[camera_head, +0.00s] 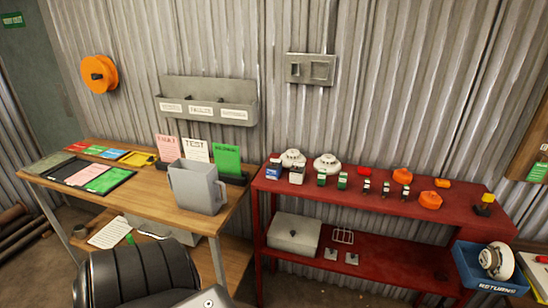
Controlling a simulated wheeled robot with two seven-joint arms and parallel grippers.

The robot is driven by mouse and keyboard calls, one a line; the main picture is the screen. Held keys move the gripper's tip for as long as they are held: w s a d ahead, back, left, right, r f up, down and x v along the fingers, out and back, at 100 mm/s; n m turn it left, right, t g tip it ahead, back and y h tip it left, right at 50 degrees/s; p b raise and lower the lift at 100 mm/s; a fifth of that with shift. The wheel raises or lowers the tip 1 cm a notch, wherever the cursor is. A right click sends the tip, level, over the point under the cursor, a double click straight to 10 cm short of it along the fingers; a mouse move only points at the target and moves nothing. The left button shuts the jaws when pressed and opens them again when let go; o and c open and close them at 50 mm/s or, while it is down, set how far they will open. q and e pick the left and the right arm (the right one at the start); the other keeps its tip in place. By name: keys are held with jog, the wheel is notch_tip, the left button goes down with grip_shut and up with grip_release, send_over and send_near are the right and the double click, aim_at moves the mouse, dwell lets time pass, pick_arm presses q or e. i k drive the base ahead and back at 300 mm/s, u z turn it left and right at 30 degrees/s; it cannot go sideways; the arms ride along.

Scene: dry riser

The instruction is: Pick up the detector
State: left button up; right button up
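Two white round detectors stand on top of the red shelf unit (385,205): one at its left end (292,158) and one just right of it (327,164). A third white round detector-like piece (497,260) sits tilted in the blue returns bin (482,283) at the lower right. I cannot tell which one the task means. Neither of my gripper's fingertips shows in the head view, so nothing is seen touching the detectors.
Small labelled pieces and orange domes (430,200) share the red top. A wooden table (125,197) at left bears a grey container (198,188), cards and trays. A black rounded form (135,275) blocks the lower left. A grey box (293,235) lies on the lower shelf.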

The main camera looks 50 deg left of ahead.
aim_at(290, 156)
jog(key=u, duration=1.05)
